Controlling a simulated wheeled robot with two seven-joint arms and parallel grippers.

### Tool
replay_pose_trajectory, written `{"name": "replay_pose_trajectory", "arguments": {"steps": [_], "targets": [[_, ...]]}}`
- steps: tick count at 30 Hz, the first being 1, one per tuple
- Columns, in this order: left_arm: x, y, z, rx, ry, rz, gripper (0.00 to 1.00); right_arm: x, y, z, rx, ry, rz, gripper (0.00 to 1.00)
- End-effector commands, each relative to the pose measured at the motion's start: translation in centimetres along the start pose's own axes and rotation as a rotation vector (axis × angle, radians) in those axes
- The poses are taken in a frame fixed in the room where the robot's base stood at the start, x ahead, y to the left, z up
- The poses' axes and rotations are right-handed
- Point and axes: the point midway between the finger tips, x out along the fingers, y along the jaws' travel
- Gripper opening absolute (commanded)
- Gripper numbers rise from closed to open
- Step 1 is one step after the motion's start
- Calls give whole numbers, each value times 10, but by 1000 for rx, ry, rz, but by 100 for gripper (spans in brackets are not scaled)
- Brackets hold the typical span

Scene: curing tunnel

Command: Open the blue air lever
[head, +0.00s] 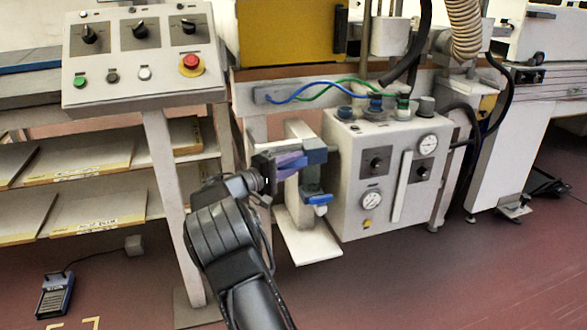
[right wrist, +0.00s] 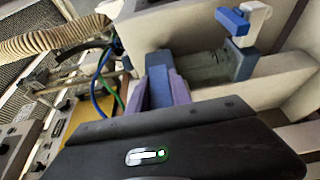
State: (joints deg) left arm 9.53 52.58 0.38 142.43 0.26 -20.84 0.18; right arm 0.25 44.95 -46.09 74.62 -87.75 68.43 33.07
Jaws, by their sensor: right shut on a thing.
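My right gripper (head: 292,160), with purple fingers, is at the left side of the white air unit (head: 360,185). It is shut on a grey-blue block (head: 314,151), which also shows between the fingers (right wrist: 167,92) in the right wrist view. A bright blue lever (head: 318,199) with a white part sits on a grey-blue body below and to the right of the fingers. In the right wrist view the blue lever (right wrist: 234,22) is at the top right, apart from the fingers. My left gripper is not in view.
The unit carries gauges, knobs, and blue and green hoses (head: 330,90). A control panel (head: 140,55) with a red stop button stands at the left. Shelves with boards (head: 70,165) are below it. A blue foot pedal (head: 54,295) lies on the floor. The floor at right front is clear.

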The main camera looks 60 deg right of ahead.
Motion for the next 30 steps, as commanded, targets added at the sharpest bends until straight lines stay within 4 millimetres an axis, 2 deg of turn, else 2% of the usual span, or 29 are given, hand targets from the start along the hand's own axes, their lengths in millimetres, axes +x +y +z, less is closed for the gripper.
{"name": "replay_pose_trajectory", "arguments": {"steps": [12,13,18,21,30], "targets": [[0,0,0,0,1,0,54,0,1,0,-5,2,9,0],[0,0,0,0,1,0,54,0,1,0,-5,2,9,28],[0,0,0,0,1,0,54,0,0,0,-4,2,8,42],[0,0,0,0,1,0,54,0,0,0,-4,1,7,47],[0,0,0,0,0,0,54,-4,0,0,-4,2,6,47]]}}
